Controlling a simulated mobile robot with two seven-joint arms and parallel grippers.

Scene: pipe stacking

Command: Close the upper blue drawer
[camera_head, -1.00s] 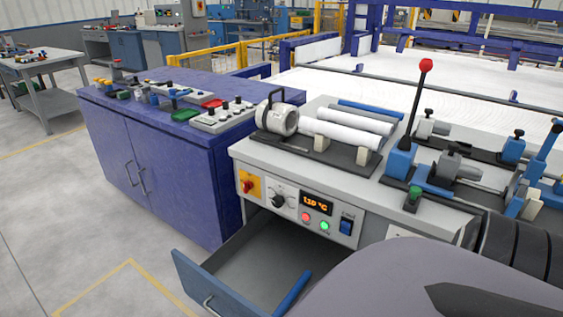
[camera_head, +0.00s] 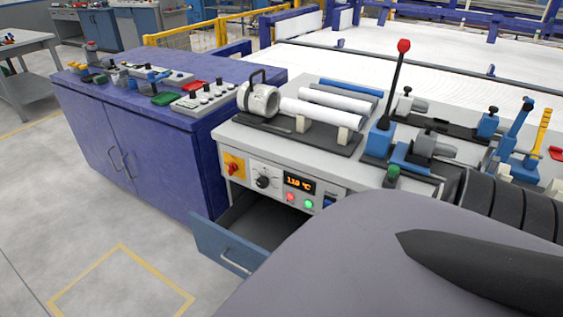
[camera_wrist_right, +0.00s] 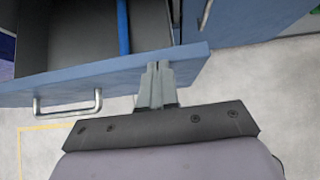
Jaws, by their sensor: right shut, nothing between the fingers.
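The upper blue drawer (camera_head: 222,246) is partly open below the control panel of the grey workbench. Its blue front and metal handle show in the head view, with its right part hidden behind my arm. In the right wrist view the drawer front (camera_wrist_right: 110,80) runs across the picture, with the handle (camera_wrist_right: 68,103) to the left. My right gripper (camera_wrist_right: 155,70) is shut and empty, its fingertips at the right part of the drawer front, seemingly touching it. A blue pipe (camera_wrist_right: 123,25) lies inside the drawer. My left gripper is not in view.
The workbench top carries white pipes (camera_head: 320,119), a red-knobbed lever (camera_head: 403,46) and several clamps. A purple cabinet (camera_head: 150,150) stands left of the bench. The floor before the drawer, with a yellow line (camera_head: 85,268), is clear.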

